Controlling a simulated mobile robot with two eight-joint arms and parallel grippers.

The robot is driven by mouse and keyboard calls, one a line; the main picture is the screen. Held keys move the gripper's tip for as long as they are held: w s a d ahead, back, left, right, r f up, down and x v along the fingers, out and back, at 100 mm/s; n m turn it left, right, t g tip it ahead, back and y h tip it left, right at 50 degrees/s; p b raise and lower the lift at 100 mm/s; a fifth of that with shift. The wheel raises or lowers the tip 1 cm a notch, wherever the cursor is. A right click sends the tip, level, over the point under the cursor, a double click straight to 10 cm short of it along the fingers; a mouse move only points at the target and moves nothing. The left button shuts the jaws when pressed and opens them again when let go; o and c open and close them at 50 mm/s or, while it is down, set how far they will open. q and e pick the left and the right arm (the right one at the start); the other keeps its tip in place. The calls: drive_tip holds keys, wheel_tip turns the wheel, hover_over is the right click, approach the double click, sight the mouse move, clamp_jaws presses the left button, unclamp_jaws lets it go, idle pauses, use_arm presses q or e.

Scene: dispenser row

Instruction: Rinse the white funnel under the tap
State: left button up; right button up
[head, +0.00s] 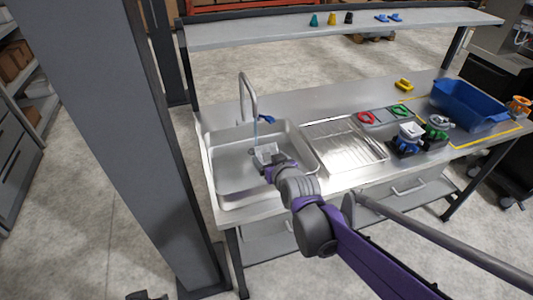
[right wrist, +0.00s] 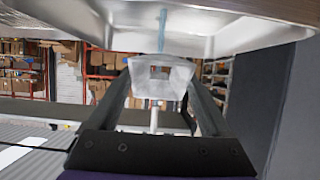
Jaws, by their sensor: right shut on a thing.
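The white funnel (head: 266,153) is held over the sink basin (head: 226,187) by my right gripper (head: 272,162). In the right wrist view the pale, translucent funnel (right wrist: 162,76) sits between the two fingers of my right gripper (right wrist: 160,90), which is shut on it. The tap (head: 247,92) is a curved metal spout at the back of the sink. A thin blue water stream (head: 255,130) runs down from it towards the funnel. In the right wrist view the stream (right wrist: 162,30) lines up with the funnel; exact contact is hard to tell. My left gripper is not clearly in view.
A ribbed drainboard (head: 342,145) lies right of the sink. Further right are red and green rings, a dark-based item with a white top (head: 411,131), a blue bin (head: 468,104) and a yellow item (head: 403,85). A shelf (head: 300,29) spans above. A grey post (head: 120,130) stands left.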

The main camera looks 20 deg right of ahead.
sight(265, 149)
drive_tip(key=shift+w+f, duration=0.2)
drive_tip(key=shift+w, duration=0.2)
use_arm(q)
drive_tip(key=shift+s+f+b, duration=0.55)
drive_tip(key=shift+s+f, duration=0.1)
drive_tip(key=shift+f, duration=0.2)
use_arm(e)
drive_tip(key=w, duration=0.9)
drive_tip(key=shift+a+f, duration=0.2)
drive_tip(key=shift+f, duration=0.25)
drive_tip(key=shift+w, duration=0.1)
idle(1.9)
drive_tip(key=shift+s+f+v, duration=0.1)
drive_tip(key=shift+f+v, duration=0.15)
drive_tip(key=shift+v, duration=0.75)
drive_tip(key=shift+s+f+v, duration=0.1)
drive_tip(key=shift+f+v, duration=0.1)
drive_tip(key=shift+v, duration=0.85)
drive_tip(key=shift+s+d+r+p, duration=0.15)
drive_tip(key=shift+s+p, duration=0.15)
drive_tip(key=shift+s, duration=0.95)
drive_tip(key=shift+s+a+r+p, duration=0.1)
drive_tip(key=shift+s+r+p, duration=0.15)
drive_tip(key=shift+s, duration=1)
use_arm(q)
drive_tip(key=shift+w+r, duration=0.3)
drive_tip(key=shift+r, duration=0.5)
